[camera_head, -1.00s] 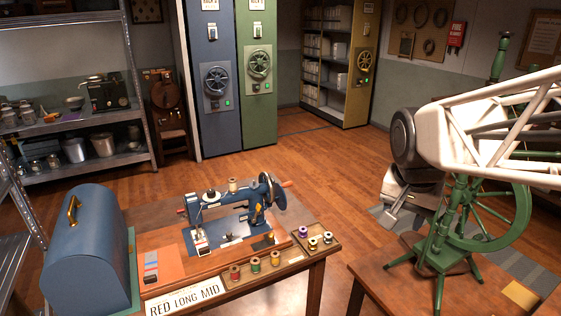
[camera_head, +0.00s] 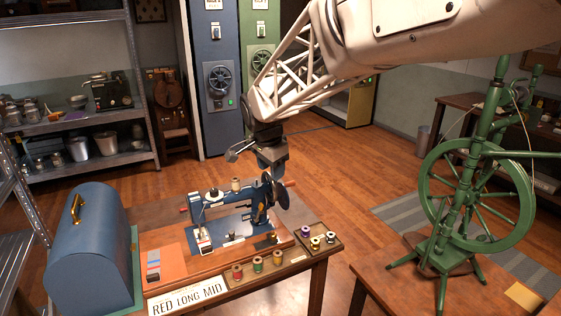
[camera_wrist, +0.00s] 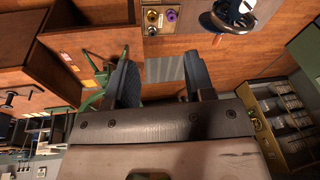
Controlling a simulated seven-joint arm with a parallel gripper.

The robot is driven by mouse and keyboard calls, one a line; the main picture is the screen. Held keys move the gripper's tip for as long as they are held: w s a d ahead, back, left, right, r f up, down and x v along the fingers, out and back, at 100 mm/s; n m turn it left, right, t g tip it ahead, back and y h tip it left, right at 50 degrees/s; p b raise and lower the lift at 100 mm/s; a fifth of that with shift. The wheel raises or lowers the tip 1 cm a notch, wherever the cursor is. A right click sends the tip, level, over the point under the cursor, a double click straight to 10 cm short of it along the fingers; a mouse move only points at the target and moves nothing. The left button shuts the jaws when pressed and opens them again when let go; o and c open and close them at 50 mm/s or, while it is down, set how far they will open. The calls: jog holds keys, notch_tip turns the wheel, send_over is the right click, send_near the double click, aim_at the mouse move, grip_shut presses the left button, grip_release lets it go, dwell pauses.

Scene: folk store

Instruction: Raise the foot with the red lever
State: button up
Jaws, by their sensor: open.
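The blue sewing machine (camera_head: 225,205) stands on a wooden base on the table.
A green spinning wheel (camera_head: 475,190) stands on the right table.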

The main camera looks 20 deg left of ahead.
jog(key=a+f+m, duration=0.1)
jog(key=a+f, duration=0.2)
jog(key=a, duration=0.6)
jog(key=a+f, duration=0.3)
jog(key=a, duration=0.6)
jog(key=m, duration=0.2)
send_near(181, 209)
jog(key=shift+a+f, duration=0.1)
jog(key=shift+w+f, duration=0.1)
jog(key=shift+f, duration=0.05)
jog(key=shift+x, duration=4)
jog(key=shift+w+a+f, duration=0.1)
jog(key=shift+w+f, duration=0.05)
jog(key=shift+f, duration=0.1)
jog(key=shift+w+a, duration=0.1)
jog(key=shift+a, duration=0.05)
